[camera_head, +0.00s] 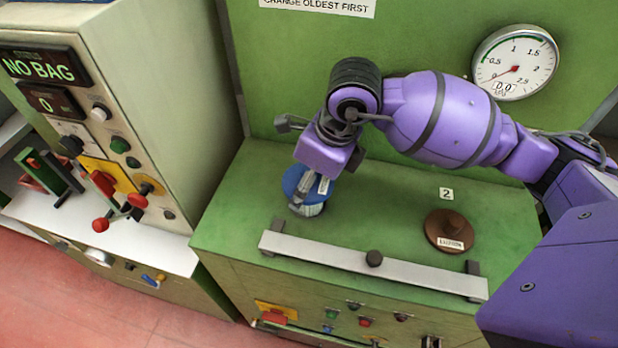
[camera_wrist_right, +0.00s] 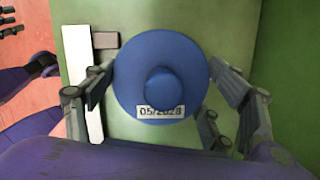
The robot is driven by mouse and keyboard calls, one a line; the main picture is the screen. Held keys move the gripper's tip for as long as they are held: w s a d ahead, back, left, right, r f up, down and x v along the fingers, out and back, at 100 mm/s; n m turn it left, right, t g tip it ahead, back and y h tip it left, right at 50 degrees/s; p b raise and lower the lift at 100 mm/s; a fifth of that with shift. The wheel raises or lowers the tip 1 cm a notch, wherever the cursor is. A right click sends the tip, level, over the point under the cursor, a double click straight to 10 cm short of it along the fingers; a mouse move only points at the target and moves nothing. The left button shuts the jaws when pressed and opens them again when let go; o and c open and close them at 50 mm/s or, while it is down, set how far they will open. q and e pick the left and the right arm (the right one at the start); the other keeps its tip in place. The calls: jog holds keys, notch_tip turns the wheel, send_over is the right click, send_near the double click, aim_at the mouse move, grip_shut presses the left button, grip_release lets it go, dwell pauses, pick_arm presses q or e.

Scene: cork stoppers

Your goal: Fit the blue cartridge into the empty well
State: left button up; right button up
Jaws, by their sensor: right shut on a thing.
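My right gripper (camera_head: 304,190) is shut on the cartridge, with fingers on both sides of the cap. The cartridge is roughly upright over the left part of the green bench top. No empty well is visible. I cannot tell whether the cartridge's lower end touches the bench.
A brown cartridge (camera_head: 449,231) with a white label sits at the right beside the number 2. A grey bar (camera_head: 340,261) with a dark knob runs along the bench's front. A green panel with a gauge (camera_head: 515,62) stands behind. A control cabinet (camera_head: 150,90) stands left.

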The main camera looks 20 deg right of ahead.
pick_arm(q)
jog(key=shift+s+f, duration=0.2)
jog(key=shift+s, duration=0.05)
pick_arm(e)
jog(key=shift+f, duration=0.15)
pick_arm(q)
jog(key=shift+f, duration=0.1)
pick_arm(e)
jog(key=shift+f, duration=0.15)
pick_arm(q)
jog(key=shift+w+f+b, duration=0.15)
jog(key=shift+w+b, duration=0.2)
pick_arm(e)
jog(key=shift+f, duration=0.3)
pick_arm(q)
jog(key=shift+s+f, duration=0.15)
jog(key=shift+s, duration=0.1)
pick_arm(e)
jog(key=shift+f, duration=0.2)
pick_arm(q)
jog(key=shift+s+f+b, duration=0.35)
jog(key=shift+s+f, duration=0.05)
jog(key=shift+s, duration=0.25)
pick_arm(e)
jog(key=shift+f, duration=0.4)
pick_arm(q)
jog(key=shift+w+f, duration=0.15)
jog(key=shift+w, duration=0.05)
pick_arm(e)
jog(key=shift+f, duration=0.2)
